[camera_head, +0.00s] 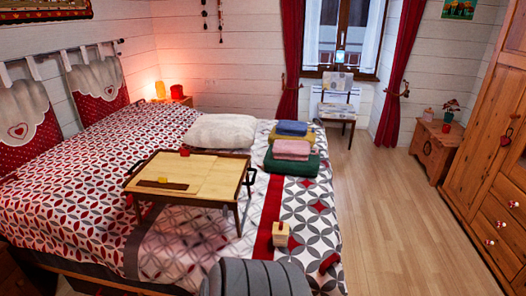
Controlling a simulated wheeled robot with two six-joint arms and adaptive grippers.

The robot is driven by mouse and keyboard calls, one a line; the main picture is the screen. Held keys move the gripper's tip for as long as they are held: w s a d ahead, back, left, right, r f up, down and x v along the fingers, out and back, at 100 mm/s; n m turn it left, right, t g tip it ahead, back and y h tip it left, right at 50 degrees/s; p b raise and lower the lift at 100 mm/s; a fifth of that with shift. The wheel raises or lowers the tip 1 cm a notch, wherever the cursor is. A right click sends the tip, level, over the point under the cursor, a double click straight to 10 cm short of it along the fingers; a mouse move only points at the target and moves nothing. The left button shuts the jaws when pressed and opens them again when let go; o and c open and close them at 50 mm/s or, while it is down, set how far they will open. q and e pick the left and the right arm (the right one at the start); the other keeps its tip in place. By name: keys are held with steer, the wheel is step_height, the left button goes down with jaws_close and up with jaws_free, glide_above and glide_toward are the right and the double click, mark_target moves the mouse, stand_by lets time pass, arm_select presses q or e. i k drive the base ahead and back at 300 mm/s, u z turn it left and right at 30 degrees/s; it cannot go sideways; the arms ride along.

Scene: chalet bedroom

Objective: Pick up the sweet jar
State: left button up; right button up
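A small pale pink, jar-like object (428,114) stands on top of the low wooden chest (436,144) at the right, by the far wall. It is the likeliest sweet jar, but it is too small to make out its contents or lid. A small potted plant (450,108) stands right of it on the same chest. Neither of my grippers is in view.
The bed (90,160) fills the left and centre, with a legged wooden tray (205,172) and folded towels (292,160) on it. A wardrobe (490,150) stands right. Open wooden floor (390,220) lies between. A chair (337,103) stands at the window.

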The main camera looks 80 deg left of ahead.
mark_target(278, 241)
steer(key=u, duration=0.95)
steer(key=i, duration=0.85)
steer(key=u, duration=0.85)
